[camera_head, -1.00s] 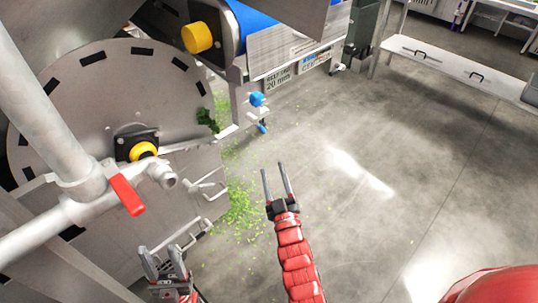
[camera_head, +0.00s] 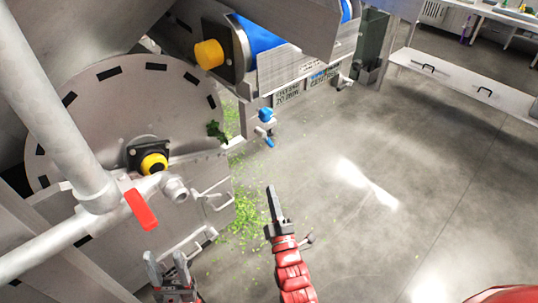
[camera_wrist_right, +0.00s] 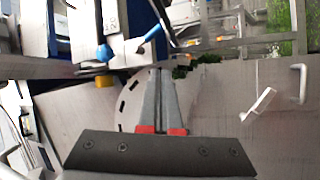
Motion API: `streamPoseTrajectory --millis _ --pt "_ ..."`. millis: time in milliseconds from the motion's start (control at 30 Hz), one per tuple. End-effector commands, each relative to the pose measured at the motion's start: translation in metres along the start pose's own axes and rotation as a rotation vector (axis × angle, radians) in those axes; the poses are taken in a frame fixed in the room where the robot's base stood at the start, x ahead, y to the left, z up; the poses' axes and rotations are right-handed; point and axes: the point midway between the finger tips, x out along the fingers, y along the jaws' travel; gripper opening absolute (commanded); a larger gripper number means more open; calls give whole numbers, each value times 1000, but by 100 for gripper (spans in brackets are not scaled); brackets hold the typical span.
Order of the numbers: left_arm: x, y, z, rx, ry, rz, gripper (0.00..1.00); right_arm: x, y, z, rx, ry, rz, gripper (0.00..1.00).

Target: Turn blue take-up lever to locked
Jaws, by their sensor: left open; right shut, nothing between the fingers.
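The blue take-up lever (camera_head: 269,142) is small in the head view, at the conveyor frame's lower corner, just below a round blue knob (camera_head: 265,114). In the right wrist view a slanted blue lever (camera_wrist_right: 152,33) with a grey end lies beyond my fingertips, with the blue knob (camera_wrist_right: 104,53) to its left. My right gripper (camera_head: 271,188) is shut and empty, apart from the lever and below it in the head view. Its closed fingers also show in the wrist view (camera_wrist_right: 160,72). My left gripper (camera_head: 167,258) is open and empty at the lower left.
A steel drum housing (camera_head: 110,110) with a yellow knob (camera_head: 153,164) fills the left. A pipe with a red handle (camera_head: 140,209) crosses in front. Green scraps (camera_head: 245,215) litter the floor. Open floor lies to the right, with a bench (camera_head: 465,82) beyond.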

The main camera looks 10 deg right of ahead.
Motion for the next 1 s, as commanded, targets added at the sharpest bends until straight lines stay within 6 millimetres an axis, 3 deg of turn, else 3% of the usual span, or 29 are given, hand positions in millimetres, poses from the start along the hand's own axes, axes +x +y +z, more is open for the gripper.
streamPoseTrajectory --millis 200,400,533,667,1000 --pt "16 -1 -3 0 0 0 50 1 -7 -8 -493 -13 -5 0" --pt "19 -1 -3 0 0 0 50 1 -11 -9 -727 -26 -6 0" --pt "19 -1 -3 0 0 0 50 7 -12 -9 -763 -28 -6 0" --pt "17 -1 -3 0 0 0 50 24 -12 -8 -762 -28 -6 0" --pt "9 0 -2 0 0 0 50 95 -13 -6 -761 -28 -6 0"
